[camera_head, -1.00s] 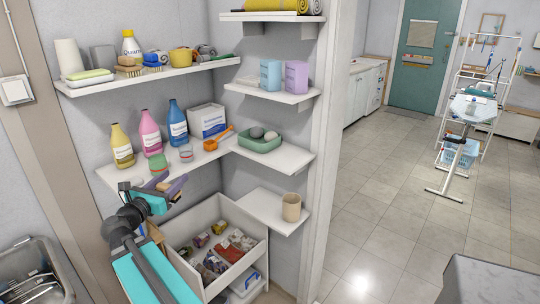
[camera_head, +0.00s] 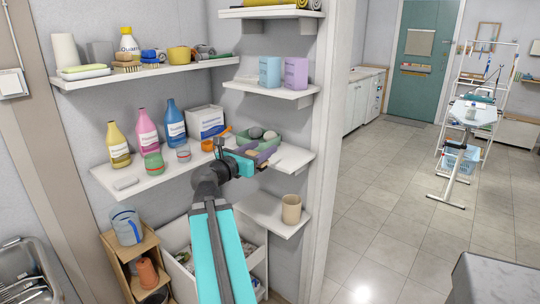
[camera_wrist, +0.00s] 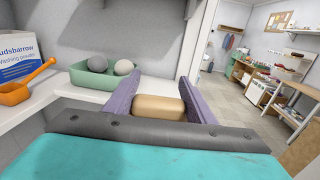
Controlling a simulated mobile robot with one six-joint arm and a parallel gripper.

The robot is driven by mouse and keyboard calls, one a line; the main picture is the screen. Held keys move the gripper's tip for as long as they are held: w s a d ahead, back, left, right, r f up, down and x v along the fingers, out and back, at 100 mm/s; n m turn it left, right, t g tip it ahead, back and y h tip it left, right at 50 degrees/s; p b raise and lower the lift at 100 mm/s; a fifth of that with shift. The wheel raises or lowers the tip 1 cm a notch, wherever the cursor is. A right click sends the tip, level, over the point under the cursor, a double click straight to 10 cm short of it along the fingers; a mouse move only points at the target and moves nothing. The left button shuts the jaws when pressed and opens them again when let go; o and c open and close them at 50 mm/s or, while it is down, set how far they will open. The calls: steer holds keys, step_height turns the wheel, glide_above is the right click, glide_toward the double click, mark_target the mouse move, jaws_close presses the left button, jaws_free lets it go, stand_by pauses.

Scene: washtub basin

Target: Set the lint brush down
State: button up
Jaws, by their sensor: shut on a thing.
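My gripper (camera_head: 258,154), with purple fingers, is over the right-hand part of the middle corner shelf (camera_head: 292,158), in front of the green tray. In the wrist view my gripper (camera_wrist: 152,103) is shut on a tan, rounded block, which I take to be the lint brush (camera_wrist: 158,107). The brush lies crosswise between the fingers; its underside is hidden. In the head view a small part of the lint brush (camera_head: 250,153) shows between the fingers. I cannot tell whether it touches the shelf.
The green tray (camera_wrist: 82,76) holds two balls. An orange scoop (camera_wrist: 20,92) and a washing powder box (camera_head: 206,121) are to the left. Bottles, jars and a white block (camera_head: 125,183) stand further left. A beige cup (camera_head: 291,208) is on the shelf below. Bare shelf shows right of my gripper.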

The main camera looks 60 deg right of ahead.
steer(key=s+d+r+m+g+b, duration=0.1)
steer(key=s+d+r, duration=0.1)
steer(key=s, duration=0.6)
steer(key=shift+d, duration=0.6)
steer(key=shift+w+d+r+p, duration=0.15)
steer(key=shift+d+p, duration=0.2)
steer(key=shift+p, duration=0.75)
steer(key=d+p, duration=0.2)
steer(key=p, duration=0.5)
steer(key=shift+w, duration=0.1)
steer(key=shift+w+d+f+p, duration=0.35)
steer(key=shift+d+p, duration=0.1)
steer(key=shift+d, duration=1.6)
steer(key=shift+w+d+f+p, duration=0.35)
steer(key=shift+d+p, duration=0.15)
steer(key=shift+d, duration=1.55)
steer(key=shift+w+d+f+p, duration=0.25)
steer(key=shift+w+d+p, duration=0.15)
steer(key=shift+d, duration=1.65)
steer(key=shift+d, duration=0.55)
steer(key=shift+a+f+p, duration=0.15)
steer(key=shift+f+p, duration=0.55)
steer(key=shift+f, duration=1.05)
steer(key=shift+f, duration=0.15)
